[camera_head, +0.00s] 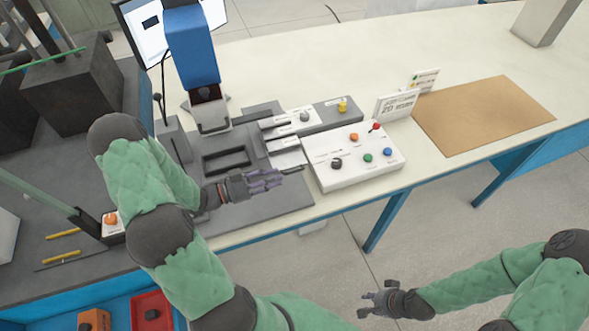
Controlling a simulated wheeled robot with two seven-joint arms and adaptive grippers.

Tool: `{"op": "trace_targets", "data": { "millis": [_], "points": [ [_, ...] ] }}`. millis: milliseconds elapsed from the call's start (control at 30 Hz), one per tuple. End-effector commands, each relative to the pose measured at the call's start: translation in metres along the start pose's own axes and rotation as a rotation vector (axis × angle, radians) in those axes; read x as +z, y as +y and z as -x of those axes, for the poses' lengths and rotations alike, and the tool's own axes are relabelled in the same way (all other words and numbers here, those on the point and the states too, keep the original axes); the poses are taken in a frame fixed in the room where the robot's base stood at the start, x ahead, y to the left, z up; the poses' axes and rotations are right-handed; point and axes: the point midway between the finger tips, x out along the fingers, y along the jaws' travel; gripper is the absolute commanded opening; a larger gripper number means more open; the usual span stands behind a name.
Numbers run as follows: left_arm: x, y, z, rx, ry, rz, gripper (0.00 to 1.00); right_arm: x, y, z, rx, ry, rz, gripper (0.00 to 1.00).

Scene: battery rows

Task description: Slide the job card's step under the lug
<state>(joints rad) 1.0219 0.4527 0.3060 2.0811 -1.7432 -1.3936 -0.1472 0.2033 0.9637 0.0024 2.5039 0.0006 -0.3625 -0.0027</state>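The white job card (396,105) stands behind the control box; its print is too small to read surely. Several narrow grey steps with pale labels (284,144) lie side by side, right of the dark rectangular frame (227,161) on the grey plate. The blue press head (192,48) stands above the plate's back, with a metal block (210,115) below it. I cannot make out the lug surely. My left gripper (278,179) is just in front of the nearest step, fingers pointing right; its opening and any contact are unclear. My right gripper (366,304) is open and empty above the floor.
A white control box (352,158) with coloured knobs stands right of the steps. A grey block with a yellow knob (342,105) is behind it. A brown mat (484,115) lies bare at the right. A red bin (152,312) is at the lower left.

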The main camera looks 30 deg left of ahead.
Motion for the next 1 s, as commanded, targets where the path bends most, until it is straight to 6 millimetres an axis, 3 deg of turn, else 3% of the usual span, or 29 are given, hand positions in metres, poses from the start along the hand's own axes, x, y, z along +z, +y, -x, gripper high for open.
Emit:
{"op": "trace_targets", "data": {
  "millis": [200, 400, 867, 967, 1000],
  "points": [
    [0.001, 0.001, -0.041, 0.004, 0.002, 0.0, 0.33, -0.001, 0.001, -0.004, 0.0, 0.001, 0.001, 0.29],
    [0.001, 0.001, -0.065, 0.001, 0.001, 0.0, 0.33, -0.001, 0.002, -0.006, 0.0, 0.001, 0.001, 0.29],
    [0.0, 0.0, -0.075, -0.001, 0.0, 0.0, 0.33, -0.001, 0.002, -0.007, 0.0, 0.001, 0.001, 0.29],
    [0.0, 0.0, -0.075, -0.001, 0.0, 0.0, 0.05, -0.001, 0.002, -0.007, 0.0, 0.001, 0.001, 0.29],
    [0.0, 0.0, -0.075, -0.001, 0.0, 0.0, 0.0, -0.001, 0.002, -0.007, 0.0, 0.001, 0.001, 0.29]
  ]
}}
